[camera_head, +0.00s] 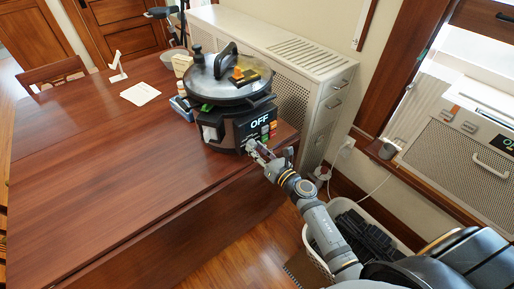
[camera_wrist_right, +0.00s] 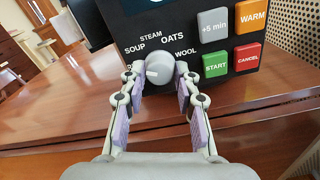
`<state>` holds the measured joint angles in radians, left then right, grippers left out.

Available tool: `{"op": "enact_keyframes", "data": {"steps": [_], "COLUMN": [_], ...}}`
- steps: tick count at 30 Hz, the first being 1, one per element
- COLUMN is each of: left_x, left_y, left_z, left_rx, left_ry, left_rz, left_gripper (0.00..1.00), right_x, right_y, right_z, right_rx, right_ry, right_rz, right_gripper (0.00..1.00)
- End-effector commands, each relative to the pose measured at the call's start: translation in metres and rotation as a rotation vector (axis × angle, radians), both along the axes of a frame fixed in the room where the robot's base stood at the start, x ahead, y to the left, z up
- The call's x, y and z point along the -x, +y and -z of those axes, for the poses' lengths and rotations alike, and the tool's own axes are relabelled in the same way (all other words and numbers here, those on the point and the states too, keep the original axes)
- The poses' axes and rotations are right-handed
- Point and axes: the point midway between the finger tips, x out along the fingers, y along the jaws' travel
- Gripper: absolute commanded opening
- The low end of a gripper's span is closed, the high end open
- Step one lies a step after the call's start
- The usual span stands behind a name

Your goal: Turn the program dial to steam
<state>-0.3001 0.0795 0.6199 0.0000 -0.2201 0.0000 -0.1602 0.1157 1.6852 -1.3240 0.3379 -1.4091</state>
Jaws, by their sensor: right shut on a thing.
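The cooker (camera_head: 228,132) is a dark pot with a glass lid, standing near the right end of the wooden table, and its display reads OFF. Its front panel also fills the top of the right wrist view (camera_wrist_right: 222,88). The grey program dial (camera_wrist_right: 160,62) has labels around it, including SOUP, STEAM, OATS and WOOL; STEAM is just above it. My right gripper (camera_head: 251,148) is shut on the dial, one finger on each side. My left gripper is not in view.
Buttons for +5 min (camera_wrist_right: 213,24), WARM (camera_wrist_right: 251,22), START (camera_wrist_right: 215,64) and CANCEL (camera_wrist_right: 247,57) sit close right of the dial. The wooden table (camera_head: 110,165) is clear at left and front. A perforated metal cabinet (camera_head: 290,100) stands behind the cooker; a white basket (camera_head: 320,262) is below.

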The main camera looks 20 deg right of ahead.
Motion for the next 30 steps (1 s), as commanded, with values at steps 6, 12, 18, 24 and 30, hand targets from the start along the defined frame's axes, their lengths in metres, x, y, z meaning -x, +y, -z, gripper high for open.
{"op": "enact_keyframes", "data": {"steps": [6, 12, 18, 24, 30], "left_x": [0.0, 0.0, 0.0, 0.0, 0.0], "left_y": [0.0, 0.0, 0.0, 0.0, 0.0], "left_z": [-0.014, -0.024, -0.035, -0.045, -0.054], "left_rx": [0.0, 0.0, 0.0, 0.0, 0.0], "left_ry": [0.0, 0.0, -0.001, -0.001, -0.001], "left_rz": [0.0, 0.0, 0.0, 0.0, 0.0], "left_gripper": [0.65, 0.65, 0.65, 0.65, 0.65], "right_x": [0.0, 0.0, 0.0, 0.0, -0.001], "right_y": [0.0, 0.0, 0.0, 0.0, 0.0], "right_z": [-0.003, -0.003, -0.003, -0.003, -0.003], "right_rx": [-0.194, -0.374, -0.552, -0.719, -0.859], "right_ry": [0.07, 0.136, 0.2, 0.261, 0.31], "right_rz": [0.0, 0.0, 0.001, 0.0, 0.001], "right_gripper": [0.0, 0.0, 0.0, 0.0, 0.0]}}
